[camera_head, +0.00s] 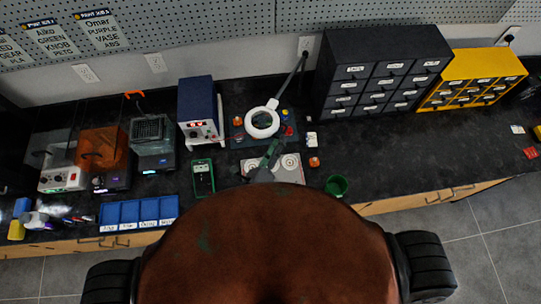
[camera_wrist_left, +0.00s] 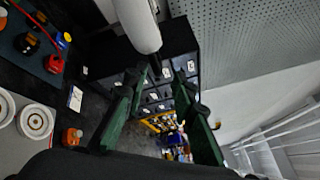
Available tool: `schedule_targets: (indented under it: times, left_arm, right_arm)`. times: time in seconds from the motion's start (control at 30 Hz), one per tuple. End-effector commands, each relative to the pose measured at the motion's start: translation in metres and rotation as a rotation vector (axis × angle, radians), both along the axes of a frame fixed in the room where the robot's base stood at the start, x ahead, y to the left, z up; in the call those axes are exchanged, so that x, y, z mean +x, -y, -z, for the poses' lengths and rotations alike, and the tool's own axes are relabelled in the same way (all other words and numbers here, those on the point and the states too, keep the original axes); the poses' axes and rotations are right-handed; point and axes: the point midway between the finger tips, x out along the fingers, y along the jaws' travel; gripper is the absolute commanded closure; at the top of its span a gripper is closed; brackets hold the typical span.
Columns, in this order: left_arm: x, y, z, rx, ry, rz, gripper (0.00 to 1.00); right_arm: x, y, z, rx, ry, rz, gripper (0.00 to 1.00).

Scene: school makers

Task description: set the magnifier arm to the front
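The magnifier has a white ring head (camera_head: 262,122) above a dark mat, and its thin grey arm (camera_head: 292,78) runs up and right toward the wall. My left gripper (camera_head: 271,153) is just below the ring in the head view, pointing toward it. In the left wrist view, the two green fingers of this gripper (camera_wrist_left: 162,78) are spread, with nothing seen held between them. A white rounded part (camera_wrist_left: 138,22), probably of the magnifier, shows close beyond the fingertips there; I cannot tell whether they touch it.
A dark drawer cabinet (camera_head: 378,70) and a yellow one (camera_head: 472,80) stand at the back right. A blue power unit (camera_head: 198,105) is left of the magnifier. The right counter is mostly clear.

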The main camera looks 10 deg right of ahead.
Motion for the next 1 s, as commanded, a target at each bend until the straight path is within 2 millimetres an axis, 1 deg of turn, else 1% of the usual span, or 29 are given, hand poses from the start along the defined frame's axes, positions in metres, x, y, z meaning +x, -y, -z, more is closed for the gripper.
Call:
schedule_targets:
  times: [0.03, 0.2, 0.43, 0.6, 0.87, 0.97, 1.0]
  left_arm:
    - [-0.009, -0.006, 0.001, -0.001, -0.005, -0.004, 0.76]
    - [-0.032, -0.020, 0.000, -0.002, -0.003, -0.003, 0.76]
    - [-0.053, -0.033, 0.000, -0.002, -0.001, -0.001, 0.76]
    - [-0.060, -0.037, -0.001, -0.001, 0.002, 0.000, 0.76]
    - [-0.060, -0.038, -0.001, 0.000, 0.002, 0.000, 0.76]
    - [-0.058, -0.041, 0.000, -0.007, -0.005, -0.009, 0.82]
    - [-0.055, -0.048, 0.001, -0.018, -0.019, -0.028, 0.84]
  right_arm:
    - [0.000, 0.000, 0.000, 0.000, 0.000, 0.000, 1.00]
    - [0.000, -0.001, 0.000, 0.001, 0.000, 0.000, 1.00]
    - [-0.001, -0.001, 0.000, 0.001, -0.001, 0.001, 1.00]
    - [-0.001, -0.001, 0.000, 0.001, -0.001, 0.001, 1.00]
    - [-0.001, -0.001, 0.000, 0.001, -0.001, 0.001, 1.00]
    - [-0.001, -0.001, 0.000, 0.001, -0.001, 0.001, 1.00]
    - [-0.001, -0.002, 0.000, 0.001, -0.001, 0.001, 1.00]
